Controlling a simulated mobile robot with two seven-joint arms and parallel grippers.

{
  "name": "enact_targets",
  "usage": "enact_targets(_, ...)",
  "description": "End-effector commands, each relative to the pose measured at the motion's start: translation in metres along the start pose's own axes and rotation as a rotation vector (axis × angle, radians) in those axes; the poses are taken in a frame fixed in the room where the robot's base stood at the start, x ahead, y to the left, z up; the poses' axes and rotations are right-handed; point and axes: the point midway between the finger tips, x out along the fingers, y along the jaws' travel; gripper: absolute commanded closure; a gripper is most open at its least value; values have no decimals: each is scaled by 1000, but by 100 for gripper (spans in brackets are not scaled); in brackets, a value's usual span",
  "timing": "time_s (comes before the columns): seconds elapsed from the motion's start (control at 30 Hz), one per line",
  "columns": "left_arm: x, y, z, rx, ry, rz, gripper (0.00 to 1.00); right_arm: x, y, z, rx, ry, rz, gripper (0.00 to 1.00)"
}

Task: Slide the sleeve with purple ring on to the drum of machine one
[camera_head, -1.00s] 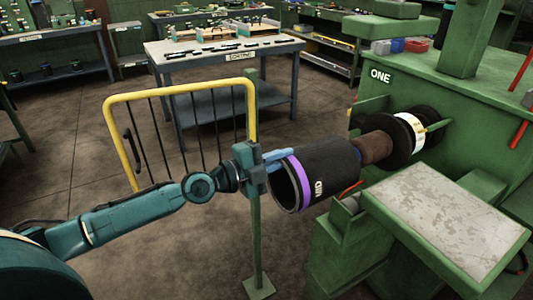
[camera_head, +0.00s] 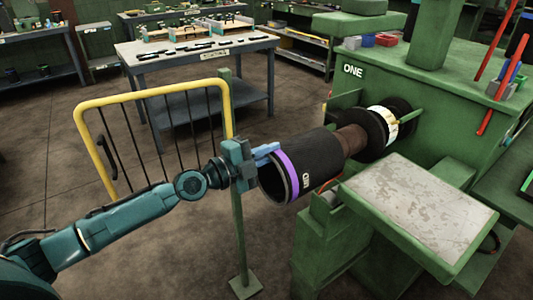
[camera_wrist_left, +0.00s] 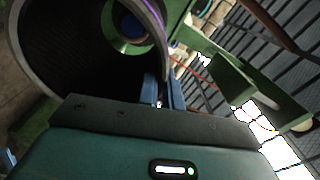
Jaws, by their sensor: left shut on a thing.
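The black sleeve with the purple ring (camera_head: 309,164) is in the middle of the head view, its open near end facing left. My left gripper (camera_head: 266,152) is shut on the wall of the sleeve at this near end, beside the purple ring. The drum of machine one (camera_head: 352,138), brown, lies in line with the sleeve and meets its far end; how far it reaches inside is hidden in the head view. In the left wrist view the sleeve's open mouth (camera_wrist_left: 45,60) fills the upper left, with a round blue end visible through it. My right gripper is not in view.
Machine one (camera_head: 450,110) is green, with a black and white roller (camera_head: 385,122) beyond the drum. A grey-topped green table (camera_head: 420,205) stands right of the sleeve. A yellow-railed gate (camera_head: 150,95) and green post (camera_head: 240,240) stand close to my left arm.

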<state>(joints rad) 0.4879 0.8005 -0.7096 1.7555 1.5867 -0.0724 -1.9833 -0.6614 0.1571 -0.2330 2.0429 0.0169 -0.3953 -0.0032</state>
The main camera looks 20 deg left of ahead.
Motion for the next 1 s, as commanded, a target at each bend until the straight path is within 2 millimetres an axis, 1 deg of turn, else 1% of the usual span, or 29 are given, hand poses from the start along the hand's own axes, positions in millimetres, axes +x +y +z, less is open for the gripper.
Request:
enact_targets(0.03,4,-4,-1,1,1,-11,100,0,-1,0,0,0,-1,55)
enact_targets(0.47,27,-4,0,2,5,-13,100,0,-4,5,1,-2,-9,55)
enact_targets(1.0,54,-4,0,3,9,-13,100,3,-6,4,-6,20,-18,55)
